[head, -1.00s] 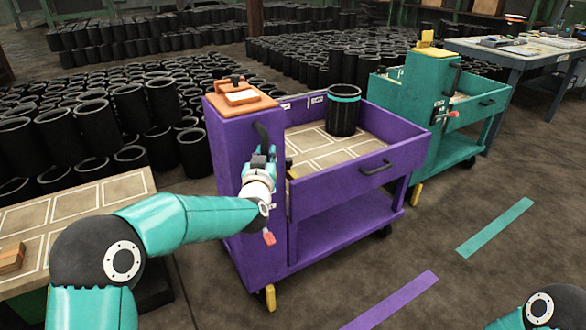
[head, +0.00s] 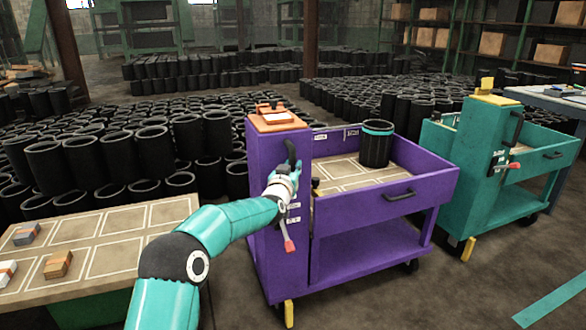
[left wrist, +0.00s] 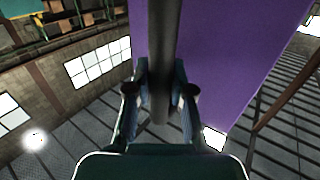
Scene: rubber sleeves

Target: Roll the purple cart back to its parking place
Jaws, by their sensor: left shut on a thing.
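The purple cart (head: 365,238) stands right of centre in the head view, with an orange top on its tall end block and a black sleeve (head: 376,148) with a teal band in its tray. My left gripper (head: 288,172) is at the dark upright handle on the cart's tall end. In the left wrist view the gripper (left wrist: 160,95) has its fingers on either side of the black handle bar (left wrist: 162,60), shut on it, with the purple panel (left wrist: 215,60) behind. A red-tipped lever (head: 289,244) hangs below the gripper. My right gripper is not in view.
A green cart (head: 490,195) stands to the right of the purple one. A teal floor strip (head: 558,296) lies at lower right. A table with marked squares (head: 120,245) is at left. Many black sleeves (head: 100,160) fill the floor behind. Bare floor lies in front right.

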